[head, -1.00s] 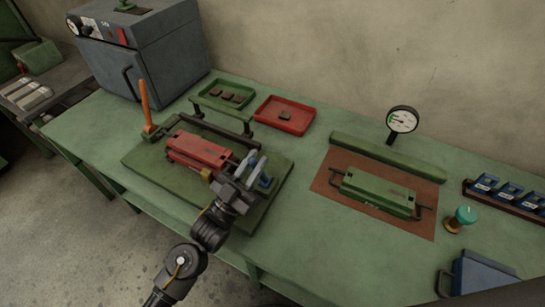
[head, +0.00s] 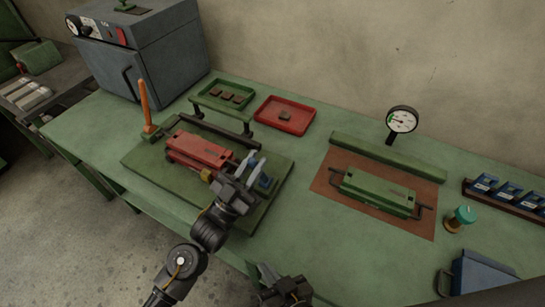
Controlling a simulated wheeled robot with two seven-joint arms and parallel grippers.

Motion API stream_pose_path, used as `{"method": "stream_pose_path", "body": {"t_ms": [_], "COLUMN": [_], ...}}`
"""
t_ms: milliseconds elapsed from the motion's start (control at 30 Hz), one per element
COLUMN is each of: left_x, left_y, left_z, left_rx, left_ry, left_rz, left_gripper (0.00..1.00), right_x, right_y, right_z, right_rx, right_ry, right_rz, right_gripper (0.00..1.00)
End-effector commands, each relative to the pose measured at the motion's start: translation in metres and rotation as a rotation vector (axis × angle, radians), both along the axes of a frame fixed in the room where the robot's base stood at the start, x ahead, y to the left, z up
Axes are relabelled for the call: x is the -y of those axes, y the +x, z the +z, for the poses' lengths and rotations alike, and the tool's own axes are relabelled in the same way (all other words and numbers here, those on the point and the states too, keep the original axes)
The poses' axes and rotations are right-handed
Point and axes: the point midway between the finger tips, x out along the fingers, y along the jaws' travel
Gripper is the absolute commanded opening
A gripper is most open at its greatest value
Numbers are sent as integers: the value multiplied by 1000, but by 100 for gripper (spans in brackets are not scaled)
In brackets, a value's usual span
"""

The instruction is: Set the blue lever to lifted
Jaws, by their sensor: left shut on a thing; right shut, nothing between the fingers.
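The blue lever (head: 266,183) is a small blue piece at the right end of the red block (head: 200,150), on a green base plate (head: 153,167). My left gripper (head: 252,164) is at this end, its pale fingers shut on what looks like the blue lever. The fingers and wrist hide much of the lever, so its exact angle is unclear. My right gripper (head: 267,272) is shut and empty at the bottom of the view, by the bench's front edge, well apart from the lever.
An orange lever (head: 146,105) stands upright left of the red block. Dark bars and a green crossbar lie behind it. A green block (head: 378,192) on a brown mat, a dial gauge (head: 402,120) and a red tray (head: 285,115) are farther right. The front middle of the bench is clear.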

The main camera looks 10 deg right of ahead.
Motion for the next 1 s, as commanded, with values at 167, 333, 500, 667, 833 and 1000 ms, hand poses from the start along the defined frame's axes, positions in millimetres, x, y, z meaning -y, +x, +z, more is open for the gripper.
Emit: {"method": "stream_pose_path", "body": {"t_ms": [167, 333, 500, 667, 833, 1000], "left_x": [-1, -1, -1, -1, -1, 0], "left_y": [0, 0, 0, 0, 0, 0], "left_z": [-2, -2, -2, -2, -2, -1], "left_rx": [-3, -2, -3, -2, -2, -2], "left_ry": [2, 2, 2, 2, 2, 2], "left_rz": [1, 1, 1, 1, 1, 1], "left_gripper": [0, 0, 0, 0, 0, 0], "right_x": [98, 130, 141, 153, 174, 200], "right_y": [26, 40, 46, 43, 29, 13], "right_z": [27, 44, 57, 66, 71, 75], "right_rx": [160, 302, 374, 328, 94, -242], "right_ry": [27, 158, 374, 620, 860, 1012], "right_rz": [-319, -322, -171, 64, 336, 515], "right_gripper": [0, 0, 0, 0, 0, 0]}}
